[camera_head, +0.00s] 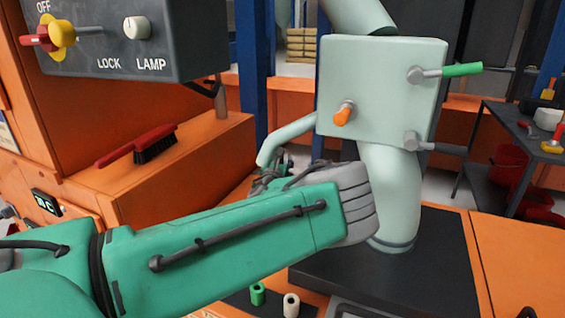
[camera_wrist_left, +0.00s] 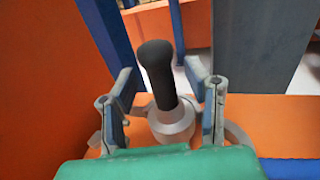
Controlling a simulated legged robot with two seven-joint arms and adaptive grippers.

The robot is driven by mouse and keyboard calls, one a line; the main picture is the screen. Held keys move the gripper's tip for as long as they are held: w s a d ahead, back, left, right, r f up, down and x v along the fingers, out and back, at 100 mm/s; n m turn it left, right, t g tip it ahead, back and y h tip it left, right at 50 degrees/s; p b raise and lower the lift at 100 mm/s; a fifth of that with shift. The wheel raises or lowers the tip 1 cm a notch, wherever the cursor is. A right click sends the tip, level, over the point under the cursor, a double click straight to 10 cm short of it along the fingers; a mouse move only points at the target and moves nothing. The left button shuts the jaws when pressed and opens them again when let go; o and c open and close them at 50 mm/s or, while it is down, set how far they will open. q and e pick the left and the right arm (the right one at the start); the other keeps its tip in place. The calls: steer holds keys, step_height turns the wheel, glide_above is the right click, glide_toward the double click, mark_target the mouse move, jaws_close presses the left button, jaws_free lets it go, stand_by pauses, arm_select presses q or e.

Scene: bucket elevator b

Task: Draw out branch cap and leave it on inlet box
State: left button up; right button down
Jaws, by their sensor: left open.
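A black handle (camera_wrist_left: 157,72) rises from a light grey round collar (camera_wrist_left: 172,122) in the left wrist view; it looks like the branch cap. The handle stands between the two spread fingers of my left gripper (camera_head: 272,178), with a gap on each side. In the head view the cap is hidden behind my left gripper and wrist. A pale green branch pipe (camera_head: 285,138) slopes down from the pale green box (camera_head: 375,85) to the gripper. No label shows which surface is the inlet box. My right gripper is not in view.
A red brush (camera_head: 150,147) lies on the orange ledge at left, below a grey switch panel (camera_head: 130,45). Orange, green and dark grey handles stick out of the green box. Green and white small cylinders (camera_head: 258,293) stand low in front. A dark cart (camera_head: 520,135) stands at right.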

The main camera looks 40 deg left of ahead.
arm_select(q)
steer(key=shift+a+f, duration=0.25)
jaws_close()
steer(key=shift+d+r, duration=0.25)
steer(key=shift+d, duration=0.25)
steer(key=shift+a, duration=0.15)
steer(key=shift+r, duration=0.7)
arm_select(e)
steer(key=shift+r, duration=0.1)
arm_select(q)
steer(key=shift+r, duration=0.2)
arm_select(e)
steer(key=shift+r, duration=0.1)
